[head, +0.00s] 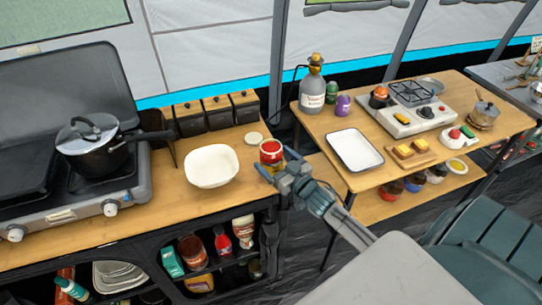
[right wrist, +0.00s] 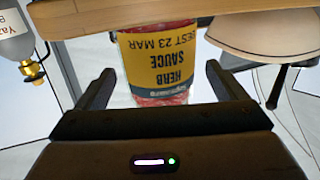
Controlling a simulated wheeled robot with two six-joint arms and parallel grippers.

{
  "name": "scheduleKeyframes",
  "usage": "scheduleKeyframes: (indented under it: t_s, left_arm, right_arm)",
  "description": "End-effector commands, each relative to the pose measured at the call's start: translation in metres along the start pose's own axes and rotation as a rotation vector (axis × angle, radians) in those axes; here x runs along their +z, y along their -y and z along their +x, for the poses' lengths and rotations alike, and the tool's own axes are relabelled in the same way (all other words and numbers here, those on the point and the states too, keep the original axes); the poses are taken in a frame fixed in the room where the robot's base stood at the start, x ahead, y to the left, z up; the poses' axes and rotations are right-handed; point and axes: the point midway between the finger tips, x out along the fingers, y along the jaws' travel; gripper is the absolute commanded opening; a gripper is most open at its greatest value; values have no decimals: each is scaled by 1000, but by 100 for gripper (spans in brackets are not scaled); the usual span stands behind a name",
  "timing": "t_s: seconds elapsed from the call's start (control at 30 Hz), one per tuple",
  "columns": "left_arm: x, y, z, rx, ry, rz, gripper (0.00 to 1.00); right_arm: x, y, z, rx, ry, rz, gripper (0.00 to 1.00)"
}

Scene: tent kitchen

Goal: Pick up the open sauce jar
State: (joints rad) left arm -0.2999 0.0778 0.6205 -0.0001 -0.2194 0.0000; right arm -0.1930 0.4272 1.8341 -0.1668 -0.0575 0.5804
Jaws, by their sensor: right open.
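The open sauce jar (head: 271,152) has red contents and a yellow label. It stands near the right end of the left wooden counter. In the right wrist view the jar (right wrist: 155,62) appears upside down, its label reading "HERB SAUCE". My right gripper (head: 272,171) is open at the jar's near side. In the wrist view its two fingers (right wrist: 156,82) point toward the jar, one on each side; I cannot tell whether they touch it. A pale round lid (head: 253,138) lies behind the jar. My left gripper is not in view.
A white bowl (head: 212,166) stands left of the jar. Black canisters (head: 190,118) line the counter's back. A stove with a lidded pot (head: 92,145) is at left. A second table holds a white tray (head: 355,150). A gap separates the counters.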

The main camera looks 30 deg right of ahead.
Motion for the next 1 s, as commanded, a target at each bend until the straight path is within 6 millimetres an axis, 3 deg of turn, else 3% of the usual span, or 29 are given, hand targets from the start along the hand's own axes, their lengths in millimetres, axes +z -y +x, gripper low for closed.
scheduleKeyframes:
  t_s: [0.3,0.67,0.77,1.0]
  left_arm:
    - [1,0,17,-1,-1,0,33]
    - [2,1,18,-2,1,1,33]
    - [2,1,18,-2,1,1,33]
    - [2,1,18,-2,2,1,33]
  right_arm:
    - [2,-1,20,5,-3,1,91]
    - [0,-1,24,3,-2,0,91]
    - [0,-1,24,3,-2,0,75]
    - [0,-1,24,3,-1,0,28]
